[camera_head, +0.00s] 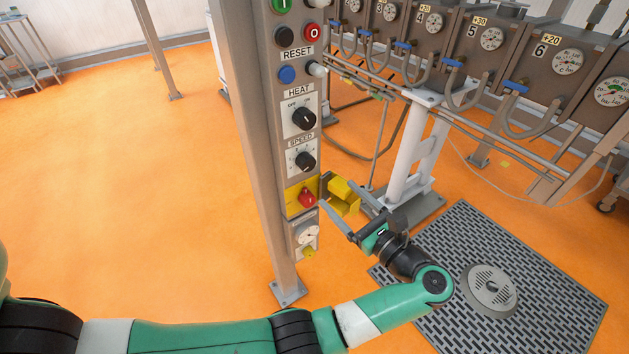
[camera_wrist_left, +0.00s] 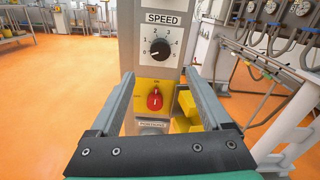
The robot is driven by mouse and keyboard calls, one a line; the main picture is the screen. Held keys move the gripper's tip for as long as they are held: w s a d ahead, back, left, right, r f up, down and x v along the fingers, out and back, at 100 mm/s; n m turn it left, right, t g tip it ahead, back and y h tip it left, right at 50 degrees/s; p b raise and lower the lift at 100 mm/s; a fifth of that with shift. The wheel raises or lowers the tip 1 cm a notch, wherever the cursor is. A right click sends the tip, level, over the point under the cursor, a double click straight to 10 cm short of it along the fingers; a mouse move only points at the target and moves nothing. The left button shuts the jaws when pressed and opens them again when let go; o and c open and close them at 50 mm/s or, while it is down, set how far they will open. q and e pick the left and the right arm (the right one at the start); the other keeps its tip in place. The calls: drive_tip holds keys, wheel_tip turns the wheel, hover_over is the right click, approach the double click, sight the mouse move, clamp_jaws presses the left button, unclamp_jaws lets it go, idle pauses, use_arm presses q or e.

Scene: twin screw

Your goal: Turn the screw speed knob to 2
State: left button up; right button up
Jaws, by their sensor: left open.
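The screw speed knob (camera_head: 305,161) is a black round knob on the grey control column, under a SPEED label. In the left wrist view the speed knob (camera_wrist_left: 160,49) sits on a white dial plate numbered 0 to 5. Its white mark appears to point lower left, near 0. My left gripper (camera_head: 340,196) is open and empty, to the lower right of the knob in the head view and apart from it. In the wrist view the open fingers (camera_wrist_left: 159,74) point at the column, with the knob above and between them. My right gripper is not in view.
A HEAT knob (camera_head: 304,118) sits above the speed knob. A red rotary switch (camera_wrist_left: 155,99) on a yellow plate is just below it. A yellow box (camera_head: 343,195) juts from the column's right side. Gauged machinery (camera_head: 490,37) stands behind right. Open orange floor lies left.

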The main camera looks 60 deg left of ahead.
sight(310, 165)
use_arm(q)
drive_tip(key=a, duration=0.3)
drive_tip(key=s+a+b, duration=0.1)
drive_tip(key=a, duration=0.3)
drive_tip(key=s+a, duration=0.1)
drive_tip(key=a, duration=0.3)
drive_tip(key=shift+a+r, duration=0.1)
drive_tip(key=shift+a, duration=0.15)
drive_tip(key=shift+w, duration=0.1)
clamp_jaws()
